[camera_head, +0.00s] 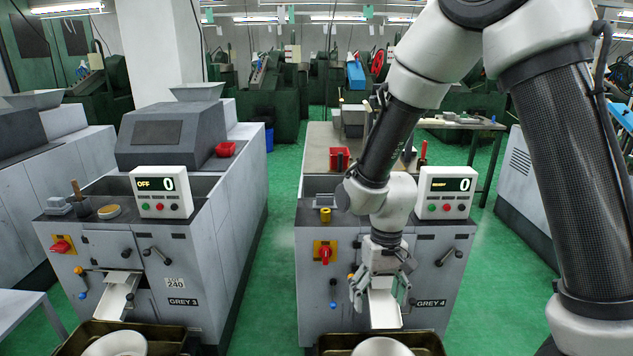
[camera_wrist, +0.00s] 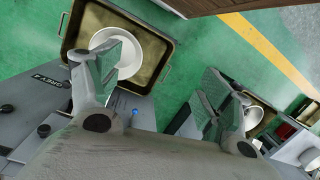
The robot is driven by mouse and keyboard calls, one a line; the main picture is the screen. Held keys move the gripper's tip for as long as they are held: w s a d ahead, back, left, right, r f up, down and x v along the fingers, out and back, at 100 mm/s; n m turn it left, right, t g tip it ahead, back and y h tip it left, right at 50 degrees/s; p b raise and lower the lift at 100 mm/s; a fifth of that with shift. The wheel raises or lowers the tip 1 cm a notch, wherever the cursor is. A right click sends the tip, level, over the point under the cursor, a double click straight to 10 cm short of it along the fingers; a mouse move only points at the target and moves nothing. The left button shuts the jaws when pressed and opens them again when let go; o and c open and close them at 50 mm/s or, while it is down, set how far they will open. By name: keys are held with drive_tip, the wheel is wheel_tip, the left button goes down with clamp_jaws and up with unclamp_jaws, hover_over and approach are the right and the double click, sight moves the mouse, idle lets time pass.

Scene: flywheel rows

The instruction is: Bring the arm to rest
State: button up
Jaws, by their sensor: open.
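My arm reaches down from the upper right in the head view, bent at the elbow. My gripper (camera_head: 381,290) hangs in front of the machine labelled GREY 4 (camera_head: 431,303), at its white chute (camera_head: 384,309). The jaws are open, with the two fingers spread apart in the wrist view (camera_wrist: 165,85) and nothing seen between them. A metal tray (camera_wrist: 152,63) with a white round part (camera_wrist: 128,70) in it lies beyond one finger. Whether a finger touches the chute cannot be told.
The machine GREY 3 (camera_head: 182,301) stands to the left, its display reading OFF. GREY 4's control box (camera_head: 446,192) is close beside my wrist. A tray with a white part (camera_head: 381,346) lies below my gripper. Green floor (camera_head: 284,240) is clear between the machines.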

drive_tip(key=s+d+r+m+t, duration=0.1)
drive_tip(key=s+d+r+t, duration=0.2)
drive_tip(key=s+d+r, duration=0.3)
drive_tip(key=s+d+r+m+t, duration=0.1)
drive_tip(key=s+d+r+t, duration=0.2)
drive_tip(key=d+r, duration=1.4)
wheel_tip(320, 180, up, 3)
drive_tip(key=s, duration=0.2)
drive_tip(key=shift+s, duration=0.4)
